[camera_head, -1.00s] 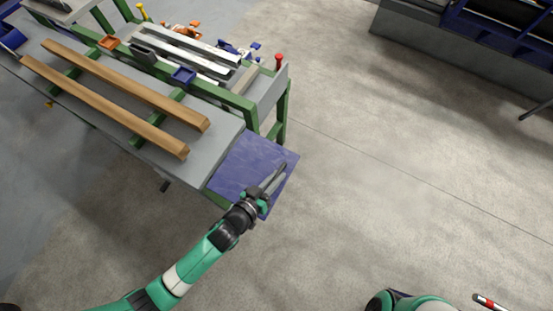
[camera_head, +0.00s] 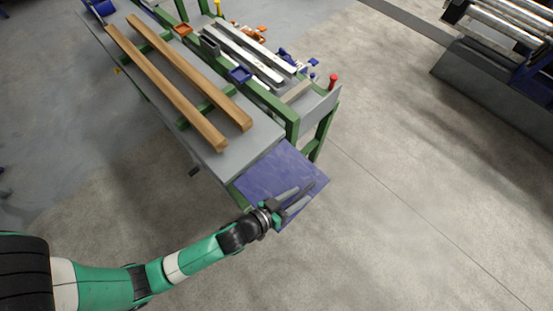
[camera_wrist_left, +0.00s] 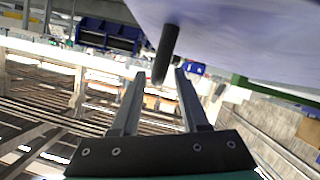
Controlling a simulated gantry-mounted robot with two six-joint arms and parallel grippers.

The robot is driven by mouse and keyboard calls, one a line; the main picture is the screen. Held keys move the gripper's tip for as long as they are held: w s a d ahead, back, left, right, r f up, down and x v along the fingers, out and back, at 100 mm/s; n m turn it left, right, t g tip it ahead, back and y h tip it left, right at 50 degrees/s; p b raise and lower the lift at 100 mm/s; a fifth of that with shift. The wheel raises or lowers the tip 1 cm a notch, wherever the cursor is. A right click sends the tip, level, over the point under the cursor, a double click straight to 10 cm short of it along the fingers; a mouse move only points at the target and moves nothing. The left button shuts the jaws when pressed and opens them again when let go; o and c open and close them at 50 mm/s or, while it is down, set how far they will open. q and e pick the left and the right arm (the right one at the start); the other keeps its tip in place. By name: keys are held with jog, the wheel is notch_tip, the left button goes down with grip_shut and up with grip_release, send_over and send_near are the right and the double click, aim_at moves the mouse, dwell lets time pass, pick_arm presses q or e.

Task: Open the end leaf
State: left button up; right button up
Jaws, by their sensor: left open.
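The end leaf (camera_head: 275,172) is a blue panel at the near right end of the runout table. In the left wrist view the pale violet leaf (camera_wrist_left: 240,35) fills the top right. A dark rod-like handle (camera_wrist_left: 167,45) sticks out from it. My left gripper (camera_head: 305,194) overlaps the leaf's outer part in the head view. Its jaws are open. In the left wrist view the handle's end appears between the fingertips (camera_wrist_left: 160,76), with gaps on both sides. I cannot tell the exact depth between them. My right gripper is out of view.
The grey runout table (camera_head: 240,150) carries two wooden beams (camera_head: 185,110). A green fence and a tray of pale bars (camera_head: 250,55) stand behind them. A red knob (camera_head: 333,81) is at the tray's end. The concrete floor right of the leaf is clear.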

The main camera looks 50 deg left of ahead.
pick_arm(q)
jog(key=v, duration=0.9)
jog(key=shift+s, duration=0.15)
jog(key=shift+s+r, duration=0.2)
jog(key=shift+s, duration=0.15)
